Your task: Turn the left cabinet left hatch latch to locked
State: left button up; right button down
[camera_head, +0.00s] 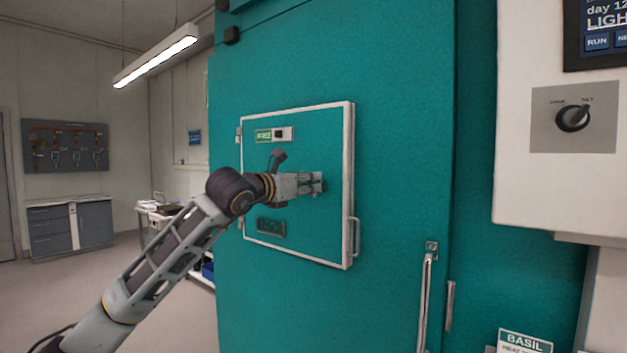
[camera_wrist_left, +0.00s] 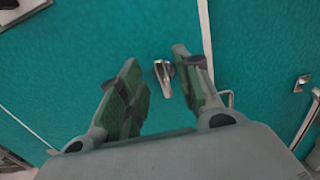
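The hatch (camera_head: 300,222) is a teal panel with a white frame on the teal cabinet in the head view. The latch (camera_wrist_left: 163,77) is a small metal lever on a round base, seen in the left wrist view beside the white frame strip. Its lever points down in that picture. My left gripper (camera_head: 319,183) is in front of the hatch's right half and covers the latch in the head view. In the left wrist view my left gripper (camera_wrist_left: 156,64) is open, with the latch between its fingertips; contact cannot be told. My right gripper is out of view.
A white pull handle (camera_head: 354,237) sits at the hatch's right edge. A green-marked label (camera_head: 264,135) is on its upper part. A long door handle (camera_head: 426,300) is lower right. A control box with a knob (camera_head: 573,118) is at the right. A cart (camera_head: 160,215) stands left behind my arm.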

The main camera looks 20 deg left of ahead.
pick_arm(q)
jog(key=x, duration=0.3)
jog(key=shift+w, duration=0.1)
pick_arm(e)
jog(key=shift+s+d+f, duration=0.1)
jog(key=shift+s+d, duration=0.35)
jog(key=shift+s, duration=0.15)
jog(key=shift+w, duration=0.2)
pick_arm(q)
jog(key=shift+c, duration=0.3)
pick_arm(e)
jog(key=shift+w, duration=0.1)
